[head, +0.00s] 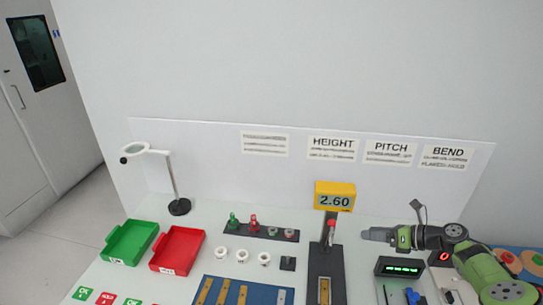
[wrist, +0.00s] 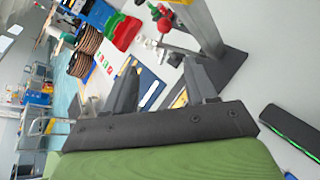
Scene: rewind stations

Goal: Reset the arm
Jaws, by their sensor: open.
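My green arm reaches in from the right in the head view. My gripper (head: 368,235) points left there, in front of the white back panel and just right of the yellow height gauge (head: 335,196), whose display reads 2.60. In the wrist view the two dark fingers of my gripper (wrist: 163,82) stand apart with nothing held between them. The gauge's grey post (wrist: 201,25) rises just beyond the fingers there. I cannot tell the exact gap between fingers and gauge.
Green (head: 131,241) and red (head: 177,250) trays stand left, below a magnifier lamp (head: 179,206). A dark rack (head: 262,231) holds small parts. White cups, a blue mat (head: 215,283) and a black display box (head: 400,267) are nearby.

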